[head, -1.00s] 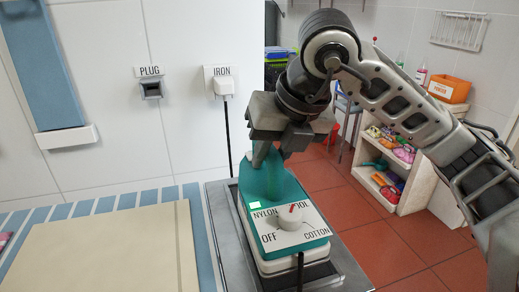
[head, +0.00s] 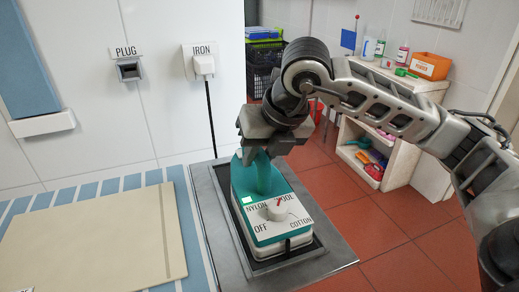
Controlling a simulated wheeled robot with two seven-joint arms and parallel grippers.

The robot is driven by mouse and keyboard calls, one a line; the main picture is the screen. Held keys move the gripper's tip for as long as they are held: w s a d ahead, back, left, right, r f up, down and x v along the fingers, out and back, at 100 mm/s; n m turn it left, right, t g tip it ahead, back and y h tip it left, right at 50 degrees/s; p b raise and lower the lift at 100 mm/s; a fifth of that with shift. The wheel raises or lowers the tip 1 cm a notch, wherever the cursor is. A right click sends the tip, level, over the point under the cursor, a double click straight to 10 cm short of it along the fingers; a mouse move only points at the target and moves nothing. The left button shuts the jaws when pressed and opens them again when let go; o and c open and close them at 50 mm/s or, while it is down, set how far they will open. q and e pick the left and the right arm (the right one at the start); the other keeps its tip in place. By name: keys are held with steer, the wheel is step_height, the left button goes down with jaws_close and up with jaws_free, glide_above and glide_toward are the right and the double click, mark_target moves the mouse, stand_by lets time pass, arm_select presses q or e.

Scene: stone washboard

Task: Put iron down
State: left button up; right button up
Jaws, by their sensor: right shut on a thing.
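The teal and white iron (head: 262,215) is upright on or just above the dark recessed area of a grey metal plate (head: 325,262); I cannot tell whether it touches. Its dial, marked OFF, NYLON, WOOL and COTTON, faces me, and a small light square shows beside the dial. My right gripper (head: 262,152) is shut on the iron's handle at the far end, and its fingers are partly hidden. My left gripper is not in view.
A beige board (head: 95,240) lies on the blue-striped surface at the left. An IRON plug (head: 203,66) with a black cord and an empty PLUG socket (head: 129,70) are on the wall. A white shelf (head: 365,150) with bottles stands behind on the red tiled floor.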

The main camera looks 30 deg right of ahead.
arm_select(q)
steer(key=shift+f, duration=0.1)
arm_select(e)
steer(key=o, duration=0.9)
steer(key=shift+r, duration=0.1)
arm_select(q)
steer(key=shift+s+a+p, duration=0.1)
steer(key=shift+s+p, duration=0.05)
steer(key=shift+p, duration=0.4)
arm_select(e)
steer(key=v, duration=1.2)
steer(key=shift+s+a, duration=0.1)
